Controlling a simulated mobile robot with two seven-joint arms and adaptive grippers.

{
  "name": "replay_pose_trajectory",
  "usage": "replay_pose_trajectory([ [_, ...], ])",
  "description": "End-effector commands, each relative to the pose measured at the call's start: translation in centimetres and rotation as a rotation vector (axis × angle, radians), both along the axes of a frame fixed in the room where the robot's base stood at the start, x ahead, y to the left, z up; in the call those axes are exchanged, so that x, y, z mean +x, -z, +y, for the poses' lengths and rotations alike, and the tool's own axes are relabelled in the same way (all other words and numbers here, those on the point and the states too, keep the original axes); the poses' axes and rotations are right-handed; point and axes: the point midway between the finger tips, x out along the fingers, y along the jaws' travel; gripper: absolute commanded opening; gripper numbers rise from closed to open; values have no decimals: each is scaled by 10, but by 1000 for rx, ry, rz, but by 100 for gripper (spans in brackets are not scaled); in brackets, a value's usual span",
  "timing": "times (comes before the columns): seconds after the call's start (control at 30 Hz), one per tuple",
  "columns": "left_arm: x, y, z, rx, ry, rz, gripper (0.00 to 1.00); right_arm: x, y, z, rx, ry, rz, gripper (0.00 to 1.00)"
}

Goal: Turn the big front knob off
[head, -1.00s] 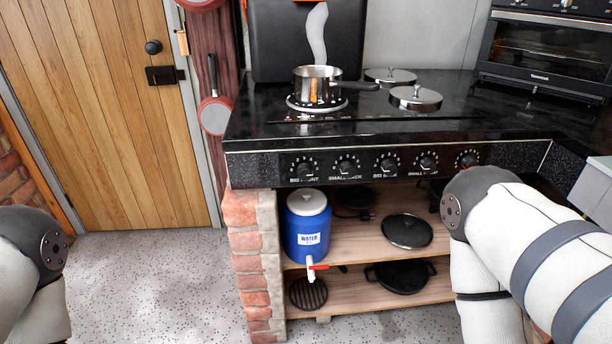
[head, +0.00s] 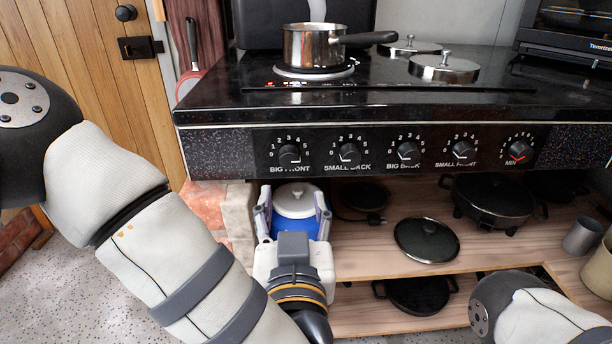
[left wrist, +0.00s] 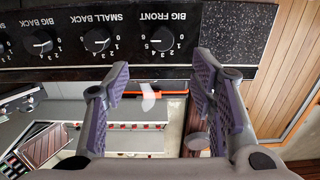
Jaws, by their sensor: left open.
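The big front knob (head: 290,153) is the leftmost black knob on the cooker's front panel, above the label BIG FRONT. It also shows upside down in the left wrist view (left wrist: 161,40). I cannot tell its exact setting from its small pointer. My left gripper (head: 293,204) is open and empty, its fingers pointing up at the panel, below the knob and apart from it. In the left wrist view, the purple-padded fingers (left wrist: 163,75) stand spread on either side of the knob's line. My right arm shows at the lower right, its gripper out of view.
Several similar knobs, including the small back knob (head: 348,153), run along the panel to the right. A steel saucepan (head: 312,45) sits on the hob above. A blue water container (head: 297,222) stands on the shelf behind my left gripper. A pan lid (head: 427,240) lies on the shelf.

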Motion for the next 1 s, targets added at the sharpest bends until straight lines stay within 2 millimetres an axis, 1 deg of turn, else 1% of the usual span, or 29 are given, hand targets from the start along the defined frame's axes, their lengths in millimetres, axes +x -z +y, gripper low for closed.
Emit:
replay_pose_trajectory([
  [0.07,12,-3,2,-1,-8,-6,51,0,0,0,1,-1,1,40],
  [0.13,28,-3,2,-2,-8,-6,51,-1,1,0,1,-1,3,40],
  [0.3,73,-2,2,-2,-6,-4,51,-3,4,0,1,-1,8,40],
  [0.4,94,-1,2,-2,-5,-3,51,-4,6,0,1,-1,11,40],
  [0.5,108,-1,1,-2,-3,-1,51,-4,7,0,1,-1,13,40],
  [0.63,116,-1,1,0,-1,-1,51,-4,8,0,1,-1,13,40],
  [0.87,117,-2,1,0,0,0,51,-4,8,0,1,-1,13,40],
  [0.9,117,-2,1,0,0,0,42,-4,8,0,0,0,13,40],
  [0.97,117,-2,1,0,0,0,28,-4,8,0,1,-1,13,40],
  [1.0,117,-2,1,0,0,0,19,-4,8,0,0,0,13,40],
])
